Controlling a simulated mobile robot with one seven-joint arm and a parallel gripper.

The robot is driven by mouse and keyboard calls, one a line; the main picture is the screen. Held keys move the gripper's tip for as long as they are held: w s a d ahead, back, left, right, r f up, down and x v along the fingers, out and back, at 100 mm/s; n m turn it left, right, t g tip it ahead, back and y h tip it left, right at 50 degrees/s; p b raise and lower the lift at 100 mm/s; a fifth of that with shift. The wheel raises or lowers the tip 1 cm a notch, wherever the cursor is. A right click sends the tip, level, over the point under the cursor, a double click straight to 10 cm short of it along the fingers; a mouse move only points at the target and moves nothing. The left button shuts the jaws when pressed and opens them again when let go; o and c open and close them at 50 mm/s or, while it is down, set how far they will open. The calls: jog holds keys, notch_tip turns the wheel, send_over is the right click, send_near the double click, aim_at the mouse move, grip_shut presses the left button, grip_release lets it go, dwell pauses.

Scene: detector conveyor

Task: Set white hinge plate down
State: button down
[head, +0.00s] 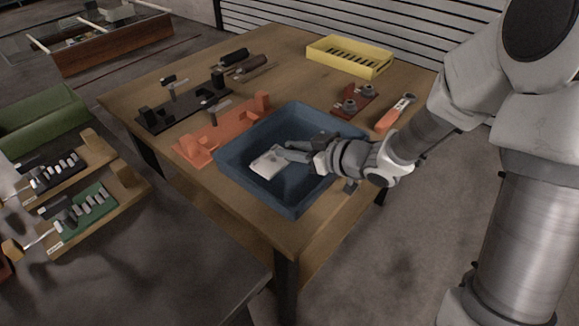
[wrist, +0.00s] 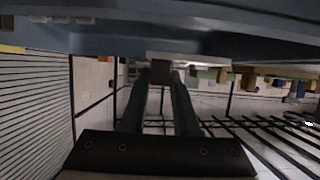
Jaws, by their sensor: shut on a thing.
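The white hinge plate (head: 266,164) is a small pale piece inside the blue tray (head: 240,182) on the wooden table. My gripper (head: 286,153) reaches into the tray from the right and is shut on the plate's near side. In the wrist view my gripper's two fingers (wrist: 160,75) close at the plate's pale edge (wrist: 190,59), below the blue tray's side (wrist: 240,42). I cannot tell whether the plate touches the tray floor.
An orange fixture (head: 222,132) and a black fixture (head: 185,108) stand left of the tray. A yellow bin (head: 350,56) is at the back. A red part with grey knobs (head: 352,102) and an orange-handled tool (head: 393,115) lie behind my arm.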

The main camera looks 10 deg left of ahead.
jog(key=shift+w+a+f, duration=0.1)
jog(key=shift+a+f, duration=0.05)
jog(key=shift+a, duration=0.05)
jog(key=shift+f+b, duration=0.95)
jog(key=shift+f, duration=0.95)
jog(key=shift+f, duration=0.2)
jog(key=c, duration=0.7)
grip_release()
jog(key=shift+o, duration=0.2)
